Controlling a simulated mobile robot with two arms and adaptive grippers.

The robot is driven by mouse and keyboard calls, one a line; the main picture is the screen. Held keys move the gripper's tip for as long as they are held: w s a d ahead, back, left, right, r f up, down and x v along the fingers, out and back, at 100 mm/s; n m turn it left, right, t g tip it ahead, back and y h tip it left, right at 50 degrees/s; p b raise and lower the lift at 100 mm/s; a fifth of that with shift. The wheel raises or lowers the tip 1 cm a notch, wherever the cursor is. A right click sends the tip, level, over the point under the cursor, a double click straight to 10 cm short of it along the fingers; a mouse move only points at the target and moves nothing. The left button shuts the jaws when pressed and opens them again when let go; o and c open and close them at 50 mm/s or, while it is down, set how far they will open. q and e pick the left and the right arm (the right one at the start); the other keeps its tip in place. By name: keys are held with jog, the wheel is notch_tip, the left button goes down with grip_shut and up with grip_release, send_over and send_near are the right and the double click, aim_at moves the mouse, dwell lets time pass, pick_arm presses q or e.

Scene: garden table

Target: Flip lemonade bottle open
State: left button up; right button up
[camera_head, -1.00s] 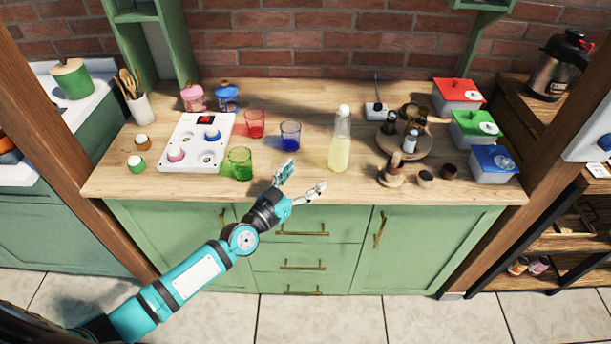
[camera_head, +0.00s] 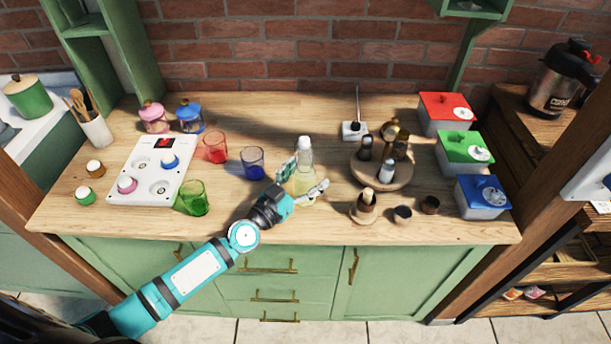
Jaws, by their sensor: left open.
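The lemonade bottle (camera_head: 305,158) stands upright on the wooden table top (camera_head: 255,222). It is clear glass with pale yellow liquid and a white cap on top. My left gripper (camera_head: 308,176) reaches in from the front left and is open. One finger is at the left of the bottle and the other is at its front right, so the bottle's body appears between them. I cannot tell whether either finger touches the glass. The lower part of the bottle is partly hidden by the gripper. My right gripper is not in view.
Red (camera_head: 215,147), blue (camera_head: 253,163) and green (camera_head: 193,198) glasses stand left of the bottle, near a white panel (camera_head: 150,195). A round wooden tray (camera_head: 399,181) with several shakers is at the right. Red, green and blue-lidded boxes (camera_head: 482,197) line the right end.

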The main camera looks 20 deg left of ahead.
pick_arm(q)
jog(key=shift+s+r, duration=0.1)
jog(key=shift+c, duration=0.8)
jog(key=c, duration=0.7)
grip_shut()
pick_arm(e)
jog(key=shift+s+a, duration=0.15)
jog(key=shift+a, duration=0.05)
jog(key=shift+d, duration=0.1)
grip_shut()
